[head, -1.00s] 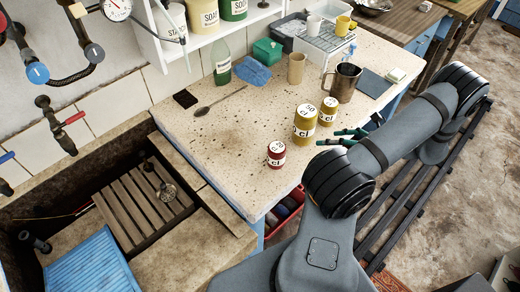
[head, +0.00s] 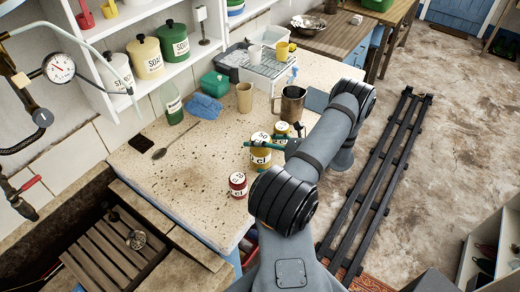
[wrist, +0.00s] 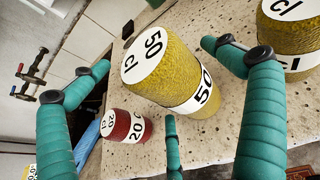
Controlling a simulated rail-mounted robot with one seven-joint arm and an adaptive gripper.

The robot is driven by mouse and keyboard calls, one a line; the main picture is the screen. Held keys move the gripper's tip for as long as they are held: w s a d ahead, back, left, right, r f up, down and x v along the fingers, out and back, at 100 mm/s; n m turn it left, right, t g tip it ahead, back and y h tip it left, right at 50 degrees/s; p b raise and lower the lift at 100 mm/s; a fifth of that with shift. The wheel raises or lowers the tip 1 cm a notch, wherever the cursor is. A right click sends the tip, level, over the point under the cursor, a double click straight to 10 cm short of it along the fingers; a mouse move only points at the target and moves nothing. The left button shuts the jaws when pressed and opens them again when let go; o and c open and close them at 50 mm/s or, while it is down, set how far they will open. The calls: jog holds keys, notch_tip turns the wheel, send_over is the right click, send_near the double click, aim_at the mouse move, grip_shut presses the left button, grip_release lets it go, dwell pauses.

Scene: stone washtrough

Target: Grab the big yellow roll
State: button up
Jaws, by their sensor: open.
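The big yellow roll (head: 260,155) stands upright on the speckled worktop, with a white label band and a white top marked 50 cl. It fills the middle of the wrist view (wrist: 172,82). A smaller yellow roll (head: 281,129) stands just behind it, and shows at the upper right in the wrist view (wrist: 293,38). My gripper (wrist: 155,60) is open and empty, its teal fingers spread to either side of the big roll in the picture. In the head view, teal fingers (head: 270,144) cross in front of the big roll. Whether any finger touches it, I cannot tell.
A red roll (head: 238,185) stands to the left, near the front edge of the worktop (head: 195,180). A metal mug (head: 291,104) and a beige cup (head: 244,98) stand behind. The worktop's left part is mostly clear, beside the sunken trough (head: 100,245).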

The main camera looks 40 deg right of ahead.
jog(key=shift+w+f, duration=0.15)
jog(key=shift+w, duration=0.1)
jog(key=shift+a, duration=0.1)
jog(key=shift+c, duration=0.8)
jog(key=c, duration=1.8)
